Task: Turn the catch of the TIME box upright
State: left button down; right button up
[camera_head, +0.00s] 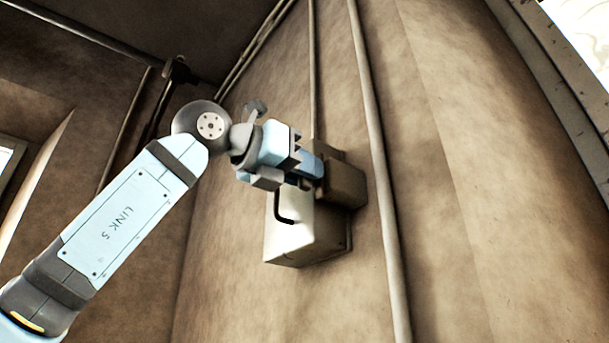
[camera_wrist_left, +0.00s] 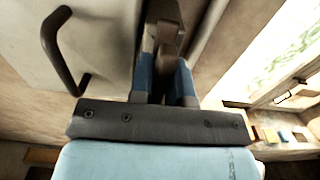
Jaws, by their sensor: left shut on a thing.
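My left gripper (camera_head: 314,174) reaches up to a brown box (camera_head: 346,182) on the wall, with its fingertips at the box's left side. In the left wrist view my left gripper (camera_wrist_left: 166,74) has its two blue fingers closed around a narrow brown piece (camera_wrist_left: 168,48), which looks like a catch. Its full shape and angle are hidden by the fingers. No TIME lettering can be read in either view. My right gripper is not in view.
A cream box (camera_head: 291,243) with a black bar handle (camera_head: 284,212) sits beside and below the brown box, close to my gripper. A long pipe (camera_head: 377,170) runs along the wall to the right. The left wrist view shows a bright window (camera_wrist_left: 271,50) at right.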

pick_arm(q)
jog(key=shift+a+r, duration=0.1)
jog(key=shift+r, duration=0.05)
jog(key=c, duration=1.1)
grip_release()
jog(key=b+v, duration=0.2)
jog(key=v, duration=1.1)
jog(key=shift+s+a, duration=0.3)
